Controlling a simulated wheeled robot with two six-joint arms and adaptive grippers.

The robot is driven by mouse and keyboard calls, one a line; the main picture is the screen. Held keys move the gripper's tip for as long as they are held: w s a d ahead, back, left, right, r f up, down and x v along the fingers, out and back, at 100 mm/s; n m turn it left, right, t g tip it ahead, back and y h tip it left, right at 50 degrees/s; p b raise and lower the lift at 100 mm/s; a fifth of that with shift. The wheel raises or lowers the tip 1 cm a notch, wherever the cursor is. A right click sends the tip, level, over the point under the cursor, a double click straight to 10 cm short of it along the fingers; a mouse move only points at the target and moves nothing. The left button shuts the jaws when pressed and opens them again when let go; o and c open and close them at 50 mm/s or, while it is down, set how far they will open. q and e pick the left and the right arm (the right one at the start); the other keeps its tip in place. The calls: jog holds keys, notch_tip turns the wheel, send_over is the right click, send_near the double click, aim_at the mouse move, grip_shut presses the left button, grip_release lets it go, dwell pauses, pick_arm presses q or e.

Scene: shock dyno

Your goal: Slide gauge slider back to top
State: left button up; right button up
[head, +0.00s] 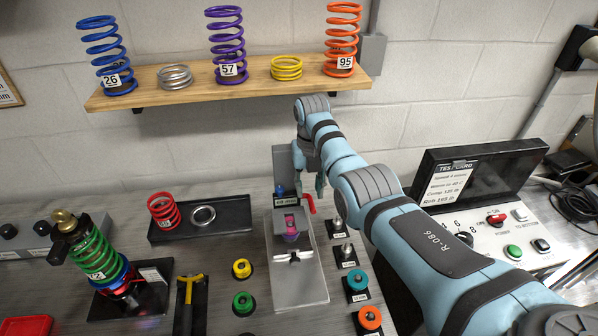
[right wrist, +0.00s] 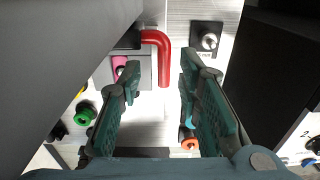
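A grey gauge-like fixture (head: 299,275) stands in the middle of the bench, with a tall grey upright (head: 283,165) at its back. A pink part (head: 290,222) sits on its face; I cannot tell whether this is the slider. A red bent handle (head: 310,203) sticks out at its upper right and also shows in the right wrist view (right wrist: 163,57). My right gripper (head: 310,185) is just above this handle, fingers pointing down. My left gripper is out of view.
A shelf (head: 200,88) with several springs spans the back wall. A black tray (head: 225,222) lies left of the fixture, and a green spring assembly (head: 97,255) stands farther left. Several small knobs and fittings line the fixture's right side. A control console (head: 480,215) is at right.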

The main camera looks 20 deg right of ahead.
aim_at(314, 208)
jog(key=shift+w+a+f, duration=0.1)
jog(key=shift+w+f, duration=0.1)
jog(key=shift+f, duration=0.4)
jog(key=s+f+b, duration=0.3)
jog(key=s+b, duration=0.1)
jog(key=shift+f, duration=0.3)
jog(key=shift+w+f+b, duration=0.25)
jog(key=shift+f+b, duration=0.1)
jog(key=shift+w+f, duration=0.35)
jog(key=shift+w, duration=0.2)
jog(key=shift+a, duration=0.1)
jog(key=shift+s+r, duration=0.1)
jog(key=c, duration=0.6)
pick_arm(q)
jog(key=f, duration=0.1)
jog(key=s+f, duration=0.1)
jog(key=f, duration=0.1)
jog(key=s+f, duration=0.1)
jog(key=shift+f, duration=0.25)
pick_arm(e)
jog(key=shift+s, duration=0.1)
grip_shut()
